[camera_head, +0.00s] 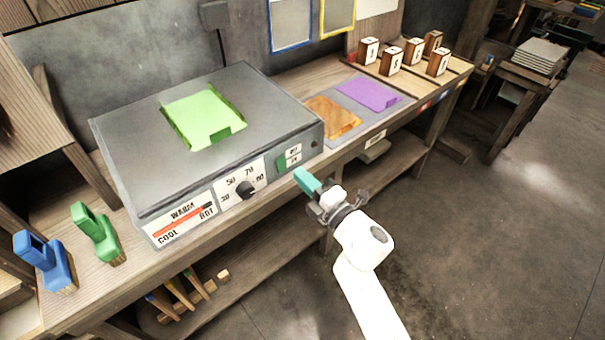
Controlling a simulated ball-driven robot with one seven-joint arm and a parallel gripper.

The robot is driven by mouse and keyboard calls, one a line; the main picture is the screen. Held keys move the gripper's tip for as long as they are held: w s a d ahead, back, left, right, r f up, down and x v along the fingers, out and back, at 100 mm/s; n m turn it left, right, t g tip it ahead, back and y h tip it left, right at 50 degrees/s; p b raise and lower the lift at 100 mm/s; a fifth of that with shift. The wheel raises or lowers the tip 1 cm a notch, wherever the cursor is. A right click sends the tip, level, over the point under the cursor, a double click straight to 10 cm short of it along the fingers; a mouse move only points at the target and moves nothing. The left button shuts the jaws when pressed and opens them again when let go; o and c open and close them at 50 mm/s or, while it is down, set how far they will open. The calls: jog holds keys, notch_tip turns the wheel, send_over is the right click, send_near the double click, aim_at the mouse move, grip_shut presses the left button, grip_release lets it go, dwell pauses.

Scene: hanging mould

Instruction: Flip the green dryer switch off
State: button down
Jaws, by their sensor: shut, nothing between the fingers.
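The green dryer switch (281,163) is on the front panel of the grey dryer box (120,150), at its right end, beside a small two-line label (294,155). The label's words are too small to read surely, and I cannot tell which way the switch is set. My gripper (303,178) is shut and empty, with teal fingertips. It is in front of the panel, just right of and below the switch in the picture. A small gap seems to show between them.
A black dial (245,189) and a warm gauge (184,220) sit left of the switch. A green sheet (203,115) lies on the dryer. Green (95,232) and blue (46,262) handled tools stand left. Wooden blocks (391,61) stand back right. The floor at right is clear.

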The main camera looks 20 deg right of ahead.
jog(key=r+p+v, duration=0.1)
jog(key=v, duration=0.7)
jog(key=shift+s+r, duration=0.35)
jog(key=s+d+m+g+h, duration=0.2)
jog(key=s+d+m+h, duration=0.1)
jog(key=d+m+h, duration=0.75)
jog(key=s+d+f+m+g+h, duration=0.1)
jog(key=s+d+f+m+g, duration=0.35)
jog(key=s+f+m, duration=0.2)
jog(key=s+a+f+m+g+y, duration=0.2)
jog(key=s+a+f+g, duration=0.1)
jog(key=s, duration=0.6)
jog(key=s+a+f+m+g+y, duration=0.3)
jog(key=s+a+g, duration=0.3)
jog(key=s+g, duration=0.2)
jog(key=shift+s, duration=1.2)
